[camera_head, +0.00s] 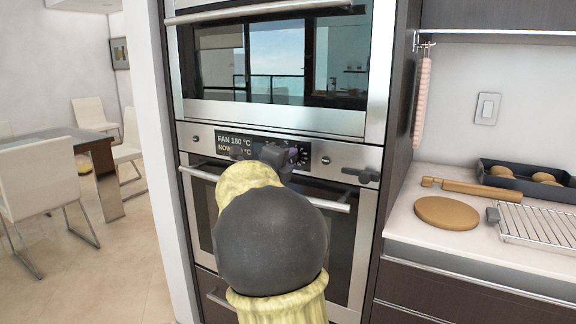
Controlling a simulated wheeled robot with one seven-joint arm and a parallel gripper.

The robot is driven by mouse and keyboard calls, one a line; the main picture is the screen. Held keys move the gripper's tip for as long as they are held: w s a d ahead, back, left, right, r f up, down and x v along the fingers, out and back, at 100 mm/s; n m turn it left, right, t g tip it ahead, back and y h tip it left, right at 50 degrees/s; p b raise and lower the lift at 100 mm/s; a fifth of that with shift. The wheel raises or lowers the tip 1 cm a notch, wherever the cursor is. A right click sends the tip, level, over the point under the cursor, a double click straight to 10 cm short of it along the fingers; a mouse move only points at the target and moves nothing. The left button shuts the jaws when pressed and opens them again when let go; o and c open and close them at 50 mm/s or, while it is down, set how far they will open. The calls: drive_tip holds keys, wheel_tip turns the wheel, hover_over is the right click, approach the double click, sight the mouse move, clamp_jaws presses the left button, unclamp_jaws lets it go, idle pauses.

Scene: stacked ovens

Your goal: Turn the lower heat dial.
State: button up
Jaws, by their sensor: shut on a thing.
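The lower oven's steel control panel (345,157) is in the middle of the head view, below the upper oven. The lower heat dial (301,155) is on it, right of the lit display (240,144). Part of its ring of pale marks shows; my gripper hides the rest. My gripper (289,157) is at the dial, dark-fingered, at the end of my yellow and dark grey arm. Its jaws are shut on the dial, though the contact itself is mostly hidden. The display reads "FAN 180 °C" above a partly hidden "NOW" line.
Small knobs sit left (195,138) and right (326,160) on the panel. A dark lever-like part (362,175) sticks out at the panel's right end. The lower oven's bar handle (335,206) runs below, behind my arm. The counter (410,226) at right holds boards and a rack.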

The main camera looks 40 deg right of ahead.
drive_tip(key=shift+f, duration=0.1)
drive_tip(key=o, duration=1)
drive_tip(key=shift+a, duration=0.15)
drive_tip(key=p+v, duration=0.1)
drive_tip(key=v, duration=1.6)
drive_tip(key=shift+p, duration=0.35)
drive_tip(key=shift+a, duration=0.1)
